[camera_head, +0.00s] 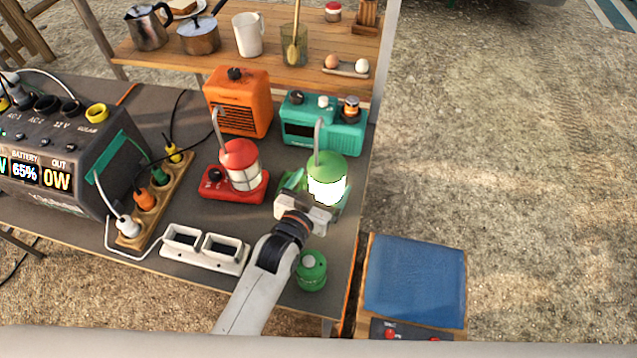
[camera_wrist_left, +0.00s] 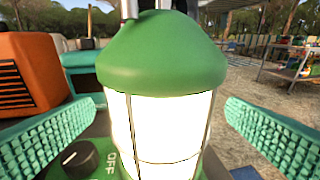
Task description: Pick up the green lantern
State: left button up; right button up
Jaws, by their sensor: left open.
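The green lantern (camera_head: 327,178) stands upright and lit near the right edge of the grey table, with a thin handle rising from its top. In the left wrist view its green cap and glowing glass (camera_wrist_left: 160,95) fill the middle. My left gripper (camera_head: 308,194) is open around the lantern, with one green ribbed finger on each side of the glass. Gaps show between the fingers and the glass in the wrist view. The lantern's base is partly hidden by my gripper. My right gripper is not in view.
A red lantern (camera_head: 240,166) stands close on the left. Behind are an orange heater (camera_head: 238,104) and a teal radio (camera_head: 322,122). A green canister (camera_head: 311,271) stands in front, beside my wrist. A white double-framed holder (camera_head: 203,250) and a power strip (camera_head: 160,199) lie left.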

pick_arm(q)
jog(key=shift+x, duration=1.55)
jog(key=c, duration=1.3)
jog(key=shift+r, duration=0.2)
jog(key=shift+c, duration=1)
